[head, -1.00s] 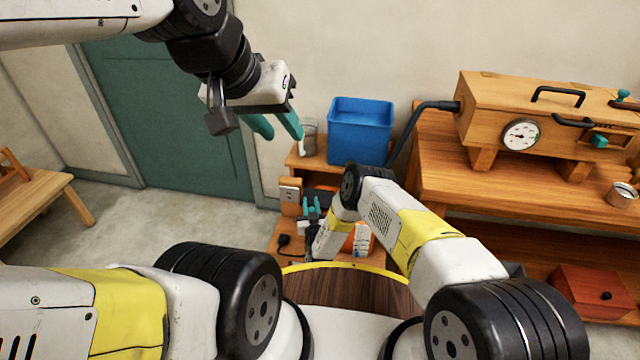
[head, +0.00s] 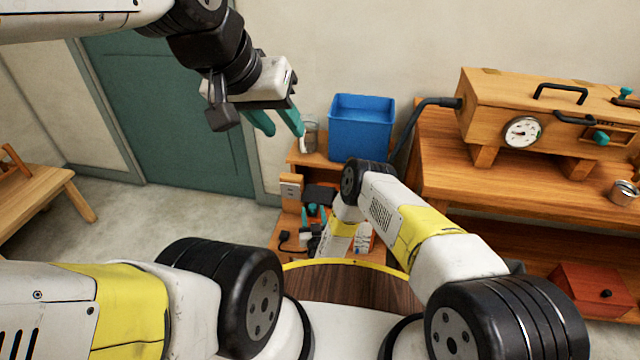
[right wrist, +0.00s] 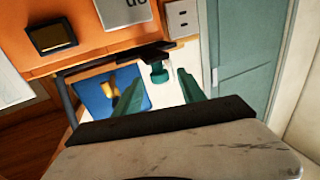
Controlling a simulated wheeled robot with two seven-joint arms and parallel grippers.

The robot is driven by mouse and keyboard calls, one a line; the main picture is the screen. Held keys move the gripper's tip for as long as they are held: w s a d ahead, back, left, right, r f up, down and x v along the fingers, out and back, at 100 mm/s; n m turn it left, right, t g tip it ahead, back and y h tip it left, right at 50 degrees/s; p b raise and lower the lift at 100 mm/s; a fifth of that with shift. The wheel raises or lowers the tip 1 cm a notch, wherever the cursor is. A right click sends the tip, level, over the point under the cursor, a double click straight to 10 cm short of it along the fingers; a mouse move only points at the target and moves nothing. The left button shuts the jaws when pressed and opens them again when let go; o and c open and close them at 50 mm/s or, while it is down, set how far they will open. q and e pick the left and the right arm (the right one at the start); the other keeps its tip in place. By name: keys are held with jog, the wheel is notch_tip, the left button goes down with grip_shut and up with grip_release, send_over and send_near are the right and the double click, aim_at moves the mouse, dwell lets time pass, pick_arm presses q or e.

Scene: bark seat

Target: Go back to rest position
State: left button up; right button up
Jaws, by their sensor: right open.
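My left gripper (head: 280,122) hangs high in the head view, in front of the wall and left of the blue bin. Its two teal fingers are apart with nothing between them. My right gripper (head: 315,213) is low in the middle of the head view, over the small wooden stand, partly hidden by my own right arm. In the right wrist view its two teal fingers (right wrist: 158,95) are spread and empty. A small teal item (right wrist: 158,72) shows beyond them, and a blue surface with a yellow thing (right wrist: 110,88) lies to the left.
A blue bin (head: 361,128) and a glass jar (head: 310,136) stand on the stand's upper shelf. A wooden bench (head: 450,170) with a gauge box (head: 540,110) is at right, a red box (head: 595,290) below. A teal door (head: 165,120) is at left beside open floor.

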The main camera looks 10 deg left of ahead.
jog(key=shift+v, duration=0.8)
